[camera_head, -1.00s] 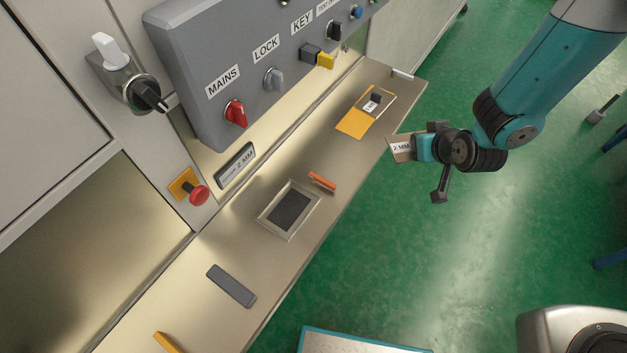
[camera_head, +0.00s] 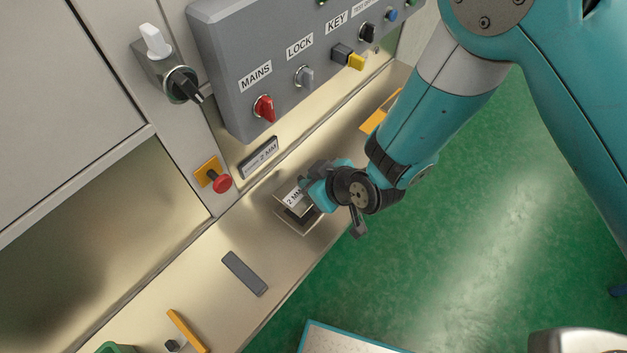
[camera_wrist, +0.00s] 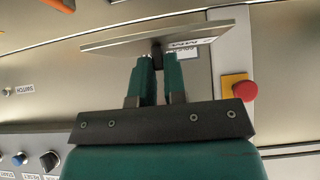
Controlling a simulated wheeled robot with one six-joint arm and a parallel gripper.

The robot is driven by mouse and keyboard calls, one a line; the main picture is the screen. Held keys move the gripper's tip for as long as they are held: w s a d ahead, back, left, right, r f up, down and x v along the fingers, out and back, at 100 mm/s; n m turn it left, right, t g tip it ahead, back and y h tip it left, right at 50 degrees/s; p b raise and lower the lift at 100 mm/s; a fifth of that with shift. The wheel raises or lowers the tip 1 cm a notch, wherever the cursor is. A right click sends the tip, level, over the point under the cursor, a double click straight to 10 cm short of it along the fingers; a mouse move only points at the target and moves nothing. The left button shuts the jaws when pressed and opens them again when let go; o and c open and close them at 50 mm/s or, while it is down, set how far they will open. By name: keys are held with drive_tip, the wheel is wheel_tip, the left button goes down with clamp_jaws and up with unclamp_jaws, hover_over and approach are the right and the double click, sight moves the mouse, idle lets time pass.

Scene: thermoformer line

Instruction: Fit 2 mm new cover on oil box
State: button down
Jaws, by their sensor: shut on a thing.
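The new cover (camera_head: 293,198) is a thin plate with a label reading "2 MM". My gripper (camera_head: 312,192) is shut on it by a small dark grip, as the wrist view shows with the cover (camera_wrist: 130,38) across the fingertips (camera_wrist: 158,62). The oil box (camera_head: 283,225) is a light metal frame on the shelf with a dark inside. The cover is over the oil box in the head view and hides much of it. I cannot tell whether the two touch.
The narrow metal shelf (camera_head: 205,285) bears a dark grey bar (camera_head: 245,273), an orange piece (camera_head: 187,332) and a yellow plate (camera_head: 374,120) at the back. Behind it are a red stop button (camera_head: 222,184) and a grey switch panel (camera_head: 235,60).

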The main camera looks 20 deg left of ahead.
drive_tip(key=shift+d+f+b, duration=0.1)
drive_tip(key=shift+f+b, duration=0.1)
drive_tip(key=shift+b, duration=0.2)
wheel_tip(320, 180, down, 5)
drive_tip(key=b, duration=0.5)
drive_tip(key=shift+f, duration=0.2)
drive_tip(key=shift+b, duration=0.45)
idle(1.5)
drive_tip(key=shift+f+b, duration=0.95)
drive_tip(key=shift+f, duration=0.05)
drive_tip(key=c, duration=1.1)
unclamp_jaws()
drive_tip(key=shift+r, duration=0.15)
